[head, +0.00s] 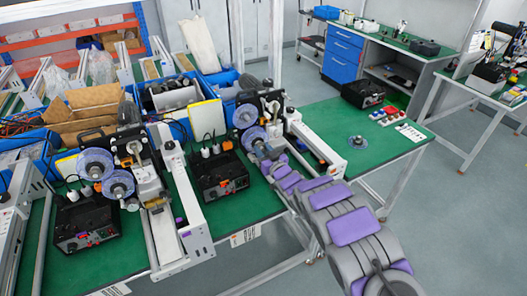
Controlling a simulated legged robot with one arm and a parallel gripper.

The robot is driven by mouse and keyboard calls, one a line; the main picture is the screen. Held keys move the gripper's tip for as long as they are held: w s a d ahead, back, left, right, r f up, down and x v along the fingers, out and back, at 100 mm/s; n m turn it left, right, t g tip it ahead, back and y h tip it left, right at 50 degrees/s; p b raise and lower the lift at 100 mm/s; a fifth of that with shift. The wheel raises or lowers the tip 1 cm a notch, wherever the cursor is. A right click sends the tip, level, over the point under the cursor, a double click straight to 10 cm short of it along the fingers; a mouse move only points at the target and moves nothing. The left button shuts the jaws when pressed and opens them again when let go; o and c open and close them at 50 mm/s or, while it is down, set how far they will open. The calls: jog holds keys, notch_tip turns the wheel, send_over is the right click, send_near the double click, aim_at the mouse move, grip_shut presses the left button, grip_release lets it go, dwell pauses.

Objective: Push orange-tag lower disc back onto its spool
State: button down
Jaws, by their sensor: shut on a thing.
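At the right-hand machine (270,105), a pale bluish upper disc (245,116) sits on the front. Just below it is a similar lower disc (253,137), seen tilted and partly hidden. A small orange patch (266,167) shows beside my gripper; I cannot tell whether it is the tag. My gripper (262,152) reaches in from the lower right to the lower disc's near edge and is shut on it. The fingertips are small and partly hidden by my own wrist. The spool behind the disc, and any gap between them, cannot be made out.
A long pale rail (315,145) runs right of my gripper. A black control box (222,178) stands to the left. Another machine with two discs (97,163) is farther left.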

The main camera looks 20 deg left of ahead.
jog(key=c, duration=0.7)
grip_release()
jog(key=shift+a, duration=0.2)
jog(key=shift+d, duration=0.2)
jog(key=shift+s+d, duration=0.35)
jog(key=shift+d, duration=0.05)
jog(key=p+v, duration=0.2)
jog(key=v, duration=1.4)
jog(key=shift+f, duration=0.1)
jog(key=shift+s+a, duration=0.1)
